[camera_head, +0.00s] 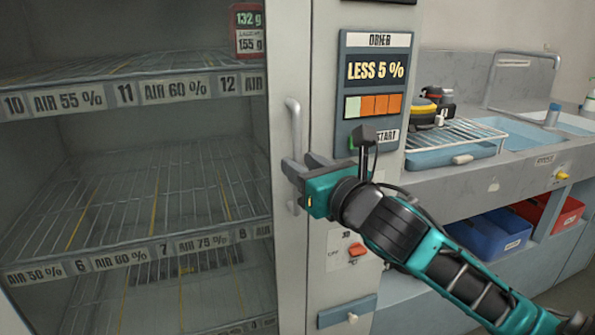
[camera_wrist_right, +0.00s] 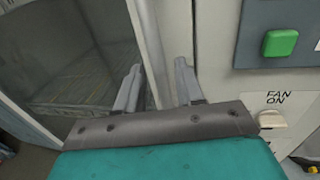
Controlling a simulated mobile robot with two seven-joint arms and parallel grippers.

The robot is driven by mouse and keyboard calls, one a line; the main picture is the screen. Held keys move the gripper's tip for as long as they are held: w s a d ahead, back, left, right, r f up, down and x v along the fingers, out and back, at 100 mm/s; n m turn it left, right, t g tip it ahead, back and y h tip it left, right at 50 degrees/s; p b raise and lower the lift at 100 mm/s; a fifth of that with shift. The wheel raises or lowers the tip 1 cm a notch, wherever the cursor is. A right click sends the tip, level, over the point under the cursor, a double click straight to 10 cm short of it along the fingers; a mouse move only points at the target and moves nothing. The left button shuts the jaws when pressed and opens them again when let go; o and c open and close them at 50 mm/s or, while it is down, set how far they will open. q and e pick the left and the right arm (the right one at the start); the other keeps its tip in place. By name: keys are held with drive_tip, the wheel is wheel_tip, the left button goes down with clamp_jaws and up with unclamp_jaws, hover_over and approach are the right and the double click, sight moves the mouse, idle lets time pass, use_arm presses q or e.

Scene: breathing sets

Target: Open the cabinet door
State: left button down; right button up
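The cabinet door (camera_head: 289,255) is a pale frame around a large glass pane, with wire shelves showing behind it. It looks closed against the panel on its right. Its upright grey handle (camera_head: 294,115) is on the right side of the frame. My right gripper (camera_head: 298,168) is at the handle's lower half, coming from the right. In the right wrist view, its two fingers (camera_wrist_right: 157,88) are apart, with the pale handle bar (camera_wrist_right: 147,45) running between them. I cannot tell whether either finger touches it. My left gripper is not in view.
A control panel (camera_head: 374,75) with a small screen is right of the door. A counter (camera_head: 480,172) with a wire rack (camera_head: 455,140) and sink (camera_head: 520,132) extends right. Blue (camera_head: 490,235) and red (camera_head: 552,210) bins sit below it.

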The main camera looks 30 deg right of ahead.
drive_tip(key=shift+w, duration=1.05)
drive_tip(key=shift+c, duration=0.2)
clamp_jaws()
